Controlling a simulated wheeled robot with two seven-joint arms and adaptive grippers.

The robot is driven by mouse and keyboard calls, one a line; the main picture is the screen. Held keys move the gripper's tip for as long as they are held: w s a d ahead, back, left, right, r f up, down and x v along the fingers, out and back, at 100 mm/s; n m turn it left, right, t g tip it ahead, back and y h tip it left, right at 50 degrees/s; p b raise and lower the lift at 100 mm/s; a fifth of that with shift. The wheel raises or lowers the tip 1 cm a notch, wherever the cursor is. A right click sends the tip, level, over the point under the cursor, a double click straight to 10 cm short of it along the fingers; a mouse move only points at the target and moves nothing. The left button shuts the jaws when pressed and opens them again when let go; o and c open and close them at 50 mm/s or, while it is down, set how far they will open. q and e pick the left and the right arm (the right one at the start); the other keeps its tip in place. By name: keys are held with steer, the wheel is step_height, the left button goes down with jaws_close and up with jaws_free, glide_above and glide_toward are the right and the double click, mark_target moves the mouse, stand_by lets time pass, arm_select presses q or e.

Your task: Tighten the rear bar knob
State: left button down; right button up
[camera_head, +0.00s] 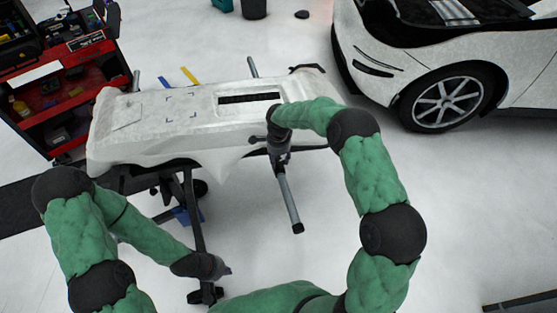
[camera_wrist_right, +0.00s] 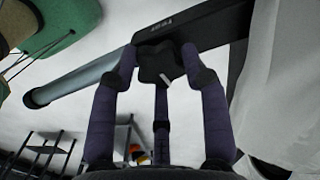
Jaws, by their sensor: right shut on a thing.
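The black rear bar knob (camera_wrist_right: 158,62) sits under a dark bracket marked "rear" (camera_wrist_right: 215,25) in the right wrist view. My right gripper (camera_head: 279,150) is at the near edge of the wrapped bumper stand; its purple fingers are closed around the knob. A grey bar (camera_head: 289,200) runs out from the bracket toward the front, and it also shows in the right wrist view (camera_wrist_right: 75,84). In the head view the gripper hides the knob.
A white-wrapped bumper (camera_head: 150,135) rests on the stand, whose dark leg (camera_head: 193,215) reaches the floor. A red tool cart (camera_head: 75,85) stands at left and a white car (camera_head: 440,60) at right. The floor at front right is mostly clear.

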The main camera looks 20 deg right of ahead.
mark_target(279, 162)
steer(key=m, duration=0.4)
steer(key=shift+m+b, duration=0.3)
steer(key=shift+b, duration=0.05)
stand_by(0.4)
steer(key=o, duration=1.2)
steer(key=shift+c, duration=0.2)
step_height(279, 162, up, 12)
steer(key=shift+s+f, duration=0.1)
